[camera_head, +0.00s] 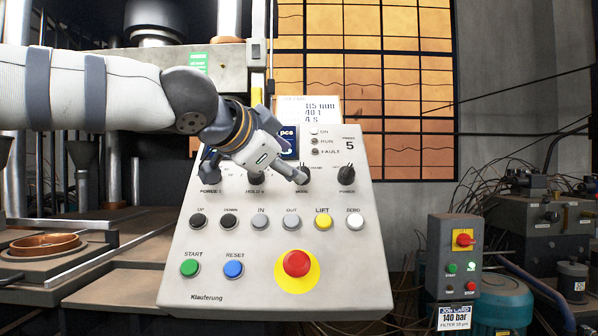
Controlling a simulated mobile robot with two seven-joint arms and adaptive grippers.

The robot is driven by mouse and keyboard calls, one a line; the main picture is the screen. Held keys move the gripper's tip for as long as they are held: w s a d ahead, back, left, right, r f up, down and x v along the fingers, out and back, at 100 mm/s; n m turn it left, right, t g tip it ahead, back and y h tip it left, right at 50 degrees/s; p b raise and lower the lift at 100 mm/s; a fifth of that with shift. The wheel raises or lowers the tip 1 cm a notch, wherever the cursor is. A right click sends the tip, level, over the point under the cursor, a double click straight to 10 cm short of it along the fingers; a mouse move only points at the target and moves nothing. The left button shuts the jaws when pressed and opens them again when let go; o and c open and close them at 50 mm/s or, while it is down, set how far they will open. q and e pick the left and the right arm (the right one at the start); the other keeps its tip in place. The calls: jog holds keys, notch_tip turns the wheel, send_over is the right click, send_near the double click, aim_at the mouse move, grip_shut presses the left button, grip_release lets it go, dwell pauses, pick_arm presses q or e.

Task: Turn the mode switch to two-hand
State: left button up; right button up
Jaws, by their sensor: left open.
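The grey control panel (215,285) stands in the middle of the head view. The mode switch (303,183) is a dark knob in its upper row, with the label MODE under it. My left gripper (301,178) reaches in from the left, and its tip is at the mode switch and hides part of it. I cannot tell whether it touches the knob. The switch's position and most of its markings are hidden or too small to read. My right gripper is not in view.
A power knob (346,176) sits right of the mode switch. Below are several round buttons, including a yellow lift button (323,222) and a red mushroom button (296,263). A smaller grey box (440,268) with a red switch stands at the right.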

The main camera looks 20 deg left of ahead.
pick_arm(q)
jog(key=x, duration=0.5)
grip_shut()
jog(key=shift+m, duration=0.3)
jog(key=m+g, duration=0.1)
jog(key=m, duration=0.1)
jog(key=m+g+h, duration=0.1)
jog(key=m, duration=0.1)
jog(key=shift+w+a+r, duration=0.1)
jog(key=shift+a, duration=0.05)
jog(key=m+g, duration=0.1)
jog(key=m, duration=0.1)
jog(key=m+g+h, duration=0.1)
jog(key=m, duration=0.1)
jog(key=shift+w+r+m+g, duration=0.1)
jog(key=shift+r+m+g, duration=0.05)
jog(key=shift+m+g, duration=0.15)
dwell(0.4)
